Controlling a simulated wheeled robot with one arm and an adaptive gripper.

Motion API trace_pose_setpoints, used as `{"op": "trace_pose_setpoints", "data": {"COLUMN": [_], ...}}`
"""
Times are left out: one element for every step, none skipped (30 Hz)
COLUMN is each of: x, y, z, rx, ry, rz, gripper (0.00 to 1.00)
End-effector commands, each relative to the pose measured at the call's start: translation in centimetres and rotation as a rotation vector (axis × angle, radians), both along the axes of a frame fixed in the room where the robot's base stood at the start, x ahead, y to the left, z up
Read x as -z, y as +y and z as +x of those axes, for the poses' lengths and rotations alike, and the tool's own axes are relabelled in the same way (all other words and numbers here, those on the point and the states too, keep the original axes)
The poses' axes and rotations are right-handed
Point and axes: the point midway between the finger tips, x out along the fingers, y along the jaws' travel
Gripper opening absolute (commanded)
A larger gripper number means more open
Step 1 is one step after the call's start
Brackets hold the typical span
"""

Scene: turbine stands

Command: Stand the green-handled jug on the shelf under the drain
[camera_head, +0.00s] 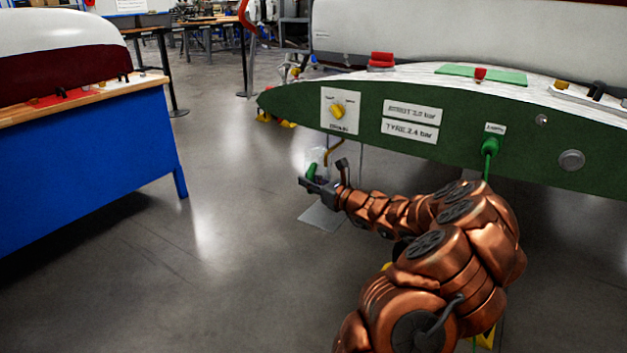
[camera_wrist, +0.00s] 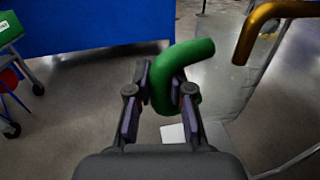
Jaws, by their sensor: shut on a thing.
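My gripper (camera_head: 318,182) is shut on the green handle (camera_wrist: 190,62) of the jug. It also shows in the wrist view (camera_wrist: 164,88), with a finger on either side of the handle. The jug's clear body (camera_wrist: 228,92) is to the right of the handle in the wrist view, and is faint in the head view (camera_head: 317,158). The brass drain pipe (camera_wrist: 262,22) bends down at the jug's top right; it also shows in the head view (camera_head: 334,150). The pale shelf (camera_head: 321,218) lies below the gripper. I cannot tell whether the jug touches it.
A green stand panel (camera_head: 460,125) with a yellow knob (camera_head: 338,111) and labels rises behind the drain. A green plug (camera_head: 490,146) hangs from a socket at its right. A blue bench (camera_head: 85,170) stands at the left. Open floor lies between bench and stand.

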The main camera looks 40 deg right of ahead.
Motion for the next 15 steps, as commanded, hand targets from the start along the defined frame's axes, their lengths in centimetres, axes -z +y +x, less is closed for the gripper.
{"op": "trace_pose_setpoints", "data": {"x": [0.8, 1.1, 1.5, 1.9, 2.2, 2.7, 3.0, 3.3, 3.8, 4.1, 4.5, 4.9, 5.0, 5.2, 5.6], "y": [-0.1, -0.2, -0.2, -0.3, -0.3, -0.3, -0.3, -0.3, -0.4, -0.4, -0.4, -0.4, -0.4, -0.4, -0.4], "z": [-0.1, -0.1, -0.1, -0.1, -0.1, -0.2, -0.2, -0.2, -0.2, -0.2, -0.2, -0.2, -0.2, -0.2, -0.2], "rx": [0.002, 0.003, 0.004, 0.005, 0.005, 0.005, 0.006, 0.006, 0.007, 0.007, 0.008, 0.008, 0.007, 0.008, 0.008], "ry": [0.000, 0.000, -0.001, -0.001, -0.001, -0.001, -0.001, -0.001, -0.002, -0.002, -0.001, -0.001, -0.002, -0.002, -0.003], "rz": [0.000, 0.000, 0.000, 0.000, 0.000, -0.001, -0.001, -0.001, -0.001, -0.001, -0.001, -0.001, 0.000, 0.001, 0.002], "gripper": [0.00, 0.00, 0.00, 0.00, 0.00, 0.00, 0.00, 0.00, 0.00, 0.00, 0.00, 0.00, 0.00, 0.00, 0.00]}}
